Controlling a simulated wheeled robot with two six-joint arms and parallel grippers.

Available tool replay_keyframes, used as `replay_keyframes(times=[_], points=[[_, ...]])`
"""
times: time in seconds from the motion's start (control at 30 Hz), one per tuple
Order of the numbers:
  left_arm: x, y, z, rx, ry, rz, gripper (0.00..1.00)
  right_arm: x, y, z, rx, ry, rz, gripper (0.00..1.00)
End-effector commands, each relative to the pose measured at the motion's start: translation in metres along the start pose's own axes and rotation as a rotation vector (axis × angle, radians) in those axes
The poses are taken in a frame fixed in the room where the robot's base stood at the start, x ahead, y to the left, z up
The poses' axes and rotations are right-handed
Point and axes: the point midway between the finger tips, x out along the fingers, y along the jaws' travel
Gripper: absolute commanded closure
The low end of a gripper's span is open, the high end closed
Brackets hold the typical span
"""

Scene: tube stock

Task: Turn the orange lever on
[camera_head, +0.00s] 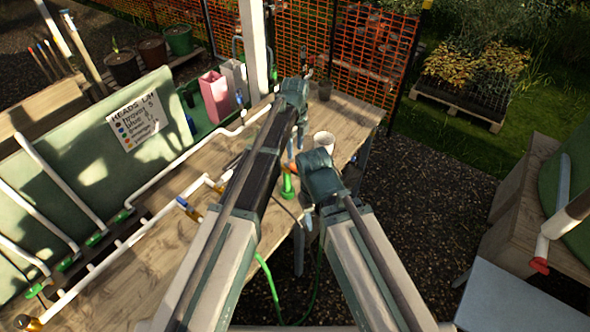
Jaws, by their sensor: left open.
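A small orange piece (292,168), which may be the orange lever, shows above a green upright fitting (288,187) on the wooden bench, partly hidden by my right arm. Whether it is turned on or off is too small to tell. My left gripper (296,144) is open and points down from the end of my left arm, just above the orange piece. Whether they touch cannot be told. My right gripper is hidden behind the end of my right arm, just right of the orange piece.
White pipes with a blue-handled valve (182,202) run along the bench (166,236). A white cup (324,142) stands right of my left gripper. A pink container (214,97) stands at the back. A green sign board (92,150) rises at left. Gravel lies right.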

Motion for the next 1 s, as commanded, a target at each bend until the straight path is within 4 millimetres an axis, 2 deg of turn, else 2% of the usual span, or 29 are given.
replay_keyframes(times=[0.03, 0.5, 0.9, 1.0], points=[[0.015, 0.0, 0.0, 0.0, 0.0, 0.0, 0.47, 0.015, -0.001, -0.001, 0.001, 0.001, 0.0, 0.5], [0.074, 0.0, 0.0, 0.0, 0.0, 0.0, 0.47, 0.073, -0.007, -0.005, 0.001, 0.002, 0.001, 0.5], [0.078, 0.0, 0.0, 0.0, 0.0, 0.0, 0.47, 0.077, -0.007, -0.005, -0.002, 0.002, 0.001, 0.5], [0.078, 0.0, 0.0, 0.0, 0.0, 0.0, 0.64, 0.077, -0.007, -0.005, -0.002, 0.002, 0.001, 0.5]])
